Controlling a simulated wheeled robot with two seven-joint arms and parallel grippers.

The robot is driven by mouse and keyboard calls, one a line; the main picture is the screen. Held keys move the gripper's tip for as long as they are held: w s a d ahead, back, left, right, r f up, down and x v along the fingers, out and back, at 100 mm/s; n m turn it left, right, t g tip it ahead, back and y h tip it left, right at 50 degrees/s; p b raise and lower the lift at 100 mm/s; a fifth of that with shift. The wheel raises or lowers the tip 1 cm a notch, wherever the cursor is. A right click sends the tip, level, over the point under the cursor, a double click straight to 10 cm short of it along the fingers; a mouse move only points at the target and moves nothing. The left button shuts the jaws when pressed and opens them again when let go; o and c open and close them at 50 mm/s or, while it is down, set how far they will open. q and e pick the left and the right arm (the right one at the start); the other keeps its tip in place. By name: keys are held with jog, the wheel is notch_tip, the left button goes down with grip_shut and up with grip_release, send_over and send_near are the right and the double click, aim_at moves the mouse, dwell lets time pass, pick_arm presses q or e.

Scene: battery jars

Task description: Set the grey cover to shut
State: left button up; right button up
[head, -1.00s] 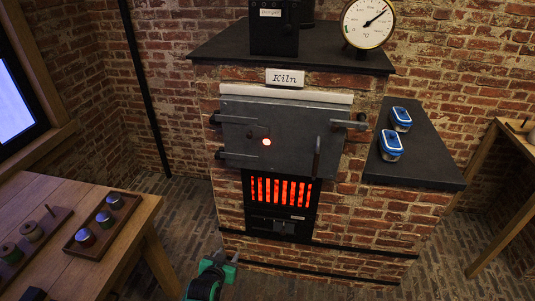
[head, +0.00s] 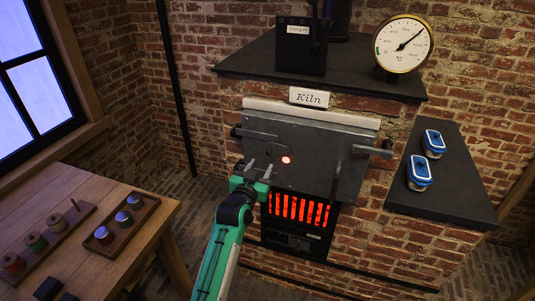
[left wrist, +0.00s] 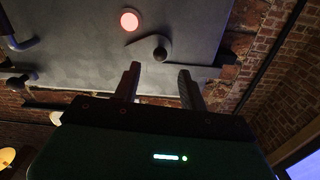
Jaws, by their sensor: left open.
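The kiln's grey door (head: 325,155) is closed across the front of the brick kiln. A round spyhole (head: 286,160) glows red in it, uncovered; it also shows in the left wrist view (left wrist: 130,20). A small dark knob (left wrist: 160,48) sits beside the glowing hole, apparently on the grey cover, whose outline blends into the door. My left gripper (head: 260,168) is open and empty in front of the door, lower left of the spyhole. In the left wrist view its fingers (left wrist: 158,72) point at the door, with the knob just beyond the gap between their tips.
Door handle bars (head: 362,152) stick out at the right of the door. A glowing grate (head: 298,208) lies below. A side shelf (head: 440,195) holds two blue-lidded containers. A wooden table (head: 70,190) with trays stands at left. A dial gauge (head: 402,44) stands on top.

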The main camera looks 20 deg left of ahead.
aim_at(268, 155)
pick_arm(q)
jog(key=w+p, duration=0.1)
jog(key=w, duration=0.5)
jog(key=shift+w+d, duration=0.1)
jog(key=shift+w, duration=0.25)
grip_shut()
